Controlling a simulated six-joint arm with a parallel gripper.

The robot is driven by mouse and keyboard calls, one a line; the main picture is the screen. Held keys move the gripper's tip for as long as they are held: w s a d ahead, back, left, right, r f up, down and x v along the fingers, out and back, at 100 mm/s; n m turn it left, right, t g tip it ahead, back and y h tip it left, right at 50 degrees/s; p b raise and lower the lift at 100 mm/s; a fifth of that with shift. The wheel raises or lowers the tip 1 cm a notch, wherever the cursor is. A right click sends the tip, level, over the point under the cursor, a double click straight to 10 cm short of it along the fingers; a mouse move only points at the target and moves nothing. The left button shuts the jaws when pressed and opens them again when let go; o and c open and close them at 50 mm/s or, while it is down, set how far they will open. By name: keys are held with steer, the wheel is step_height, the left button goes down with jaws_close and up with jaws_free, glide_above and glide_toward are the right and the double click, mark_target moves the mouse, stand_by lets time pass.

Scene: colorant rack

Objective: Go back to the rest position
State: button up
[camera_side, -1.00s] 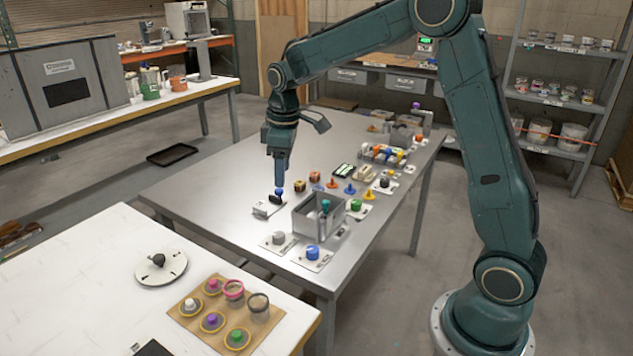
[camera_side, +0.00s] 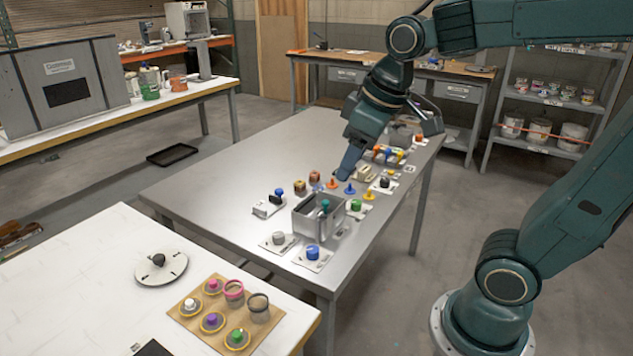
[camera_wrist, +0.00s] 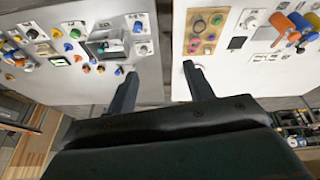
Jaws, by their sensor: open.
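My gripper (camera_side: 344,177) is above the metal table, over the area of small coloured parts behind the grey box, and points down at a slant. In the wrist view my gripper (camera_wrist: 160,72) has its two fingers apart with nothing between them. A white block with a black part and a blue knob (camera_side: 279,192) stands on the table left of the grey box (camera_side: 307,226), apart from my gripper. A green-topped item (camera_side: 325,206) stands in the box.
Coloured knobs on plates, such as a blue one (camera_side: 312,252), and small cones (camera_side: 368,195) surround the box. A white table (camera_side: 85,285) in front holds a brown board (camera_side: 206,334) with several coloured knobs. The metal table's left part is clear.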

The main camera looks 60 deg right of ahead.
steer(key=s+a+f+m+t, duration=0.1)
steer(key=s+f, duration=0.1)
steer(key=s, duration=0.7)
steer(key=shift+a+m, duration=0.15)
steer(key=shift+m, duration=0.25)
